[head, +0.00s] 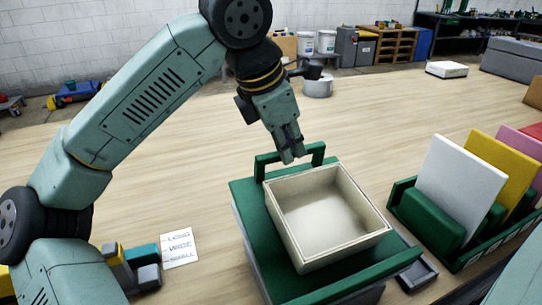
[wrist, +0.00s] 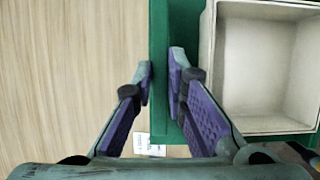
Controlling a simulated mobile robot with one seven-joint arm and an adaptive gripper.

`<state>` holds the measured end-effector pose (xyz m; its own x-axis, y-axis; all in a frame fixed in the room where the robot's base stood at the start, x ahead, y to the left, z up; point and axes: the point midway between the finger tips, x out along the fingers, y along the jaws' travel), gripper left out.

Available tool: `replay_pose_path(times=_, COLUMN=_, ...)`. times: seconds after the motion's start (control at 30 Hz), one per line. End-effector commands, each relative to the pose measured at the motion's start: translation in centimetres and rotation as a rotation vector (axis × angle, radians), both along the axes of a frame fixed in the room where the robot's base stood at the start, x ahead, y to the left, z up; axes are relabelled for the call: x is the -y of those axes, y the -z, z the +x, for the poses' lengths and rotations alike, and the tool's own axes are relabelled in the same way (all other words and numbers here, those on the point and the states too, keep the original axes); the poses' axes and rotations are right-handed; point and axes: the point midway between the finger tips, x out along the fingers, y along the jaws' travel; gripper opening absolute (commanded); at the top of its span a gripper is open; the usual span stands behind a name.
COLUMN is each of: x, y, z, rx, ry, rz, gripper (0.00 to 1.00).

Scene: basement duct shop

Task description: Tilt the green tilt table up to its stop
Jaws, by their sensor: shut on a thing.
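The green tilt table (head: 252,212) stands on a grey base in the middle of the head view. It looks about level, with an open cream box (head: 334,250) on its top. A green arched handle (head: 263,162) rises at its far edge. My gripper (head: 291,157) is at the handle's crossbar, pointing down, with its fingers shut on it. In the wrist view, my purple-padded fingers (wrist: 161,72) stand on either side of a green strip, and the box (wrist: 262,70) lies to their right. The exact contact at the fingertips is hard to see.
A green rack (head: 450,262) with white, yellow and pink panels stands close on the right. A small dark tray (head: 418,277) lies between it and the table. A card with writing (head: 180,247) lies left.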

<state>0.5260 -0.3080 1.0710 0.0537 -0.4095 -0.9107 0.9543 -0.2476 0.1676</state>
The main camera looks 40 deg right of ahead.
Motion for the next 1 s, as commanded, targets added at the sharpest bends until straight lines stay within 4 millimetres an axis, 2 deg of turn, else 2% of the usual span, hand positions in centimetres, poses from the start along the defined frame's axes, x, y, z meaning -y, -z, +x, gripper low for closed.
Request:
replay_pose_path(times=0.1, x=-0.4, y=-2.1, z=-1.2, rx=0.101, ry=-0.003, rz=-0.026, gripper=0.00)
replay_pose_path(times=0.23, x=-0.7, y=-3.3, z=-2.2, rx=0.165, ry=-0.004, rz=-0.041, gripper=0.00)
replay_pose_path(times=0.63, x=-0.8, y=-4.1, z=-2.7, rx=0.191, ry=0.000, rz=-0.052, gripper=0.00)
replay_pose_path(times=0.67, x=-0.8, y=-4.1, z=-2.7, rx=0.191, ry=0.000, rz=-0.052, gripper=0.14)
replay_pose_path(times=0.93, x=-0.8, y=-3.9, z=-2.7, rx=0.189, ry=0.000, rz=-0.050, gripper=0.32)
replay_pose_path(times=1.0, x=-0.8, y=-3.9, z=-2.7, rx=0.190, ry=0.000, rz=-0.049, gripper=0.33)
